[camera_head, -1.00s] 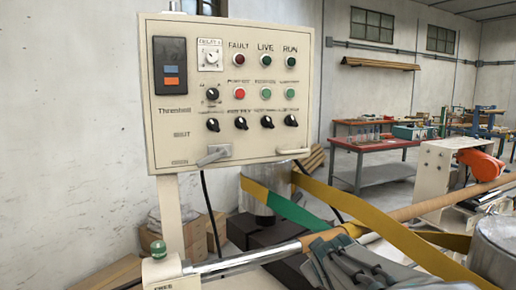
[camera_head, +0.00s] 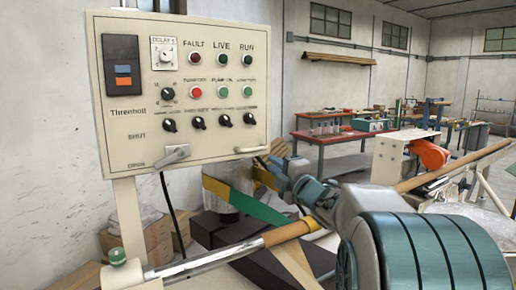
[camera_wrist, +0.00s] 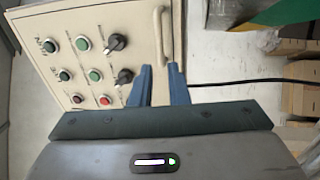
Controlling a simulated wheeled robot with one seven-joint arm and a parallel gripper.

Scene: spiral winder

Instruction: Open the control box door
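The control box (camera_head: 140,75) is a cream panel with knobs, buttons and lamps, at the left in the head view. Its door looks shut. A pale bar handle (camera_head: 252,149) sits at its lower right, and a grey lever latch (camera_head: 173,154) at its lower middle. My gripper (camera_wrist: 161,68) is open with two blue fingers. In the wrist view the handle (camera_wrist: 161,32) stands just ahead of the fingers, its near end about between the fingertips. No grip on it shows. In the head view the fingers are small and hard to make out beside the handle.
A metal and brown roller (camera_head: 210,260) and a green-yellow belt (camera_head: 255,210) run below the box. A black cable (camera_wrist: 250,82) hangs beside it. A red-topped table (camera_head: 335,137) stands behind. A green knob (camera_head: 117,257) sits on the post below.

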